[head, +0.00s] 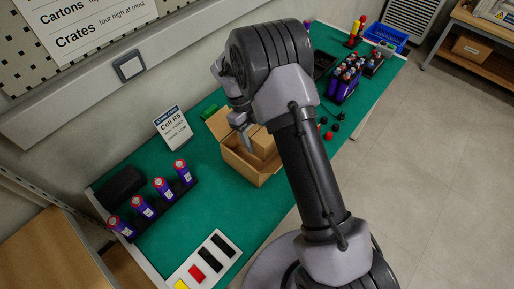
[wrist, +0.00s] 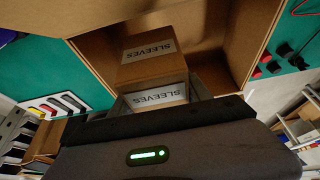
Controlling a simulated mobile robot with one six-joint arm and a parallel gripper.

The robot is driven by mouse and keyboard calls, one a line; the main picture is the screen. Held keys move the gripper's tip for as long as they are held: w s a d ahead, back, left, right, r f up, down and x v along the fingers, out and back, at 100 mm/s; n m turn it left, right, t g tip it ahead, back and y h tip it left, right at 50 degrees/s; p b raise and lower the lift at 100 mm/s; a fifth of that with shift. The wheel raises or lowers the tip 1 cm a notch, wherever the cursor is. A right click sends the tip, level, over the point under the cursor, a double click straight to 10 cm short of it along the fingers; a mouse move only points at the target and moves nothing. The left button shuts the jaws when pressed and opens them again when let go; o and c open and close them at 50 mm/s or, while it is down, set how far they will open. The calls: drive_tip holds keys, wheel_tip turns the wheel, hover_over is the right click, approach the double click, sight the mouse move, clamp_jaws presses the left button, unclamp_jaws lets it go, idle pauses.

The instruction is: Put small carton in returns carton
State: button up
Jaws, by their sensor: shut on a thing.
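The returns carton (head: 256,172) is an open brown box on the green bench, with its flaps spread. In the wrist view its inner wall (wrist: 225,25) surrounds the small carton. The small carton (wrist: 148,72) is brown, with white "SLEEVES" labels that read upside down. My gripper (wrist: 162,97) is shut on it, one finger at each side. In the head view the small carton (head: 264,144) shows inside the mouth of the returns carton, and my gripper (head: 241,128) is partly hidden behind my wrist. Whether the small carton touches the floor of the returns carton is hidden.
Several purple, red-capped cylinders (head: 143,208) stand in a black rack at the left. A sign reading "Cell R5" (head: 173,129) stands at the back. A white plate with coloured bars (head: 206,262) lies in front. Black and red caps (head: 329,136) lie right of the returns carton.

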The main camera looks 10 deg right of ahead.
wheel_tip(320, 180, down, 4)
drive_tip(key=shift+f+b, duration=0.1)
drive_tip(key=shift+b, duration=0.4)
drive_tip(key=shift+f+b, duration=0.45)
drive_tip(key=shift+b, duration=0.15)
drive_tip(key=shift+f, duration=0.1)
drive_tip(key=o, duration=1.7)
